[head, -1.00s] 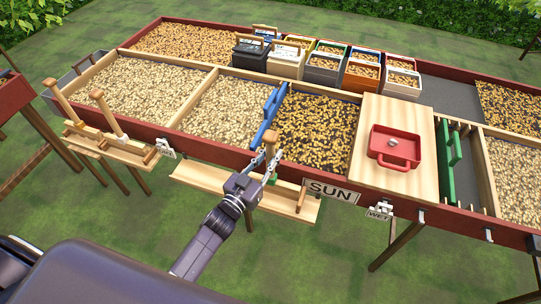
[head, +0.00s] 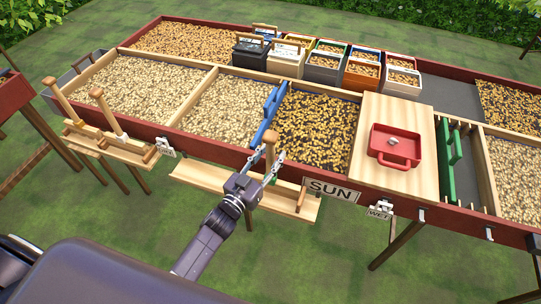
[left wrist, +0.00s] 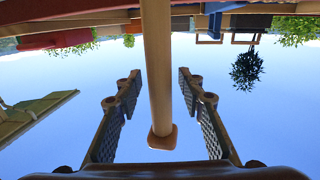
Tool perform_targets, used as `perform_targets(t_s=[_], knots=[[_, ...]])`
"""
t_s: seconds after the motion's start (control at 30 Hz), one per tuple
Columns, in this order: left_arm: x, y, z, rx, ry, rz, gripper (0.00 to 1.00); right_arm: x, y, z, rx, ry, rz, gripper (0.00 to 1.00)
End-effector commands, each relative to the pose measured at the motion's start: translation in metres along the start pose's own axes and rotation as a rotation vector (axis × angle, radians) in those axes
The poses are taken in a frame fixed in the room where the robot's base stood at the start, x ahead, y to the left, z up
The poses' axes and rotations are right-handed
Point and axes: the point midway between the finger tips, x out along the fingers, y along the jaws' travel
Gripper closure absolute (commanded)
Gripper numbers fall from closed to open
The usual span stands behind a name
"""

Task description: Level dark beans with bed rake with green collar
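The bed of dark beans (head: 315,122), dark mixed with yellow, lies right of the blue-handled divider. A wooden rake handle (head: 270,142) stands upright at the front ledge below this bed. The rest of that rake is mostly hidden by my gripper; its collar cannot be made out now. My left gripper (head: 267,160) is open, with its fingers either side of the handle. In the left wrist view my left gripper (left wrist: 156,95) has the handle (left wrist: 157,70) between its fingers, with gaps on both sides. My right gripper is out of view.
Two more wooden-handled rakes (head: 110,118) rest on the left ledge. A wooden board (head: 424,122) with a red scoop-like tray (head: 394,147) lies to the right. Bean bins (head: 362,75) stand behind. A SUN sign (head: 331,190) hangs on the front rail.

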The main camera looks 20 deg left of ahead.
Motion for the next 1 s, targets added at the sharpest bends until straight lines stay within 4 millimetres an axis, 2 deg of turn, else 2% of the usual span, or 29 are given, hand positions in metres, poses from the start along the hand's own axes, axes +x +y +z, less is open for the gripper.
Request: perform_targets(t_s=[0.13,0.5,0.63,0.87,0.93,1.0], knots=[[-0.020,0.000,0.005,0.000,-0.004,0.000,0.64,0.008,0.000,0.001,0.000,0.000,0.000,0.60],[-0.070,-0.008,-0.002,0.000,-0.002,0.000,0.64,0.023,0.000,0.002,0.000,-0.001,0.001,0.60],[-0.077,-0.008,-0.003,0.000,-0.001,0.000,0.64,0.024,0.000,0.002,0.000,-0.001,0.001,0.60],[-0.078,-0.008,-0.004,0.000,-0.001,0.000,0.64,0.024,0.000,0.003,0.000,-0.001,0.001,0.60],[-0.079,-0.009,0.005,-0.002,-0.018,-0.005,0.64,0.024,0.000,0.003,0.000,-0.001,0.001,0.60],[-0.082,-0.011,0.029,-0.005,-0.067,-0.018,0.64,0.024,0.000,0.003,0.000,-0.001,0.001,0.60]])
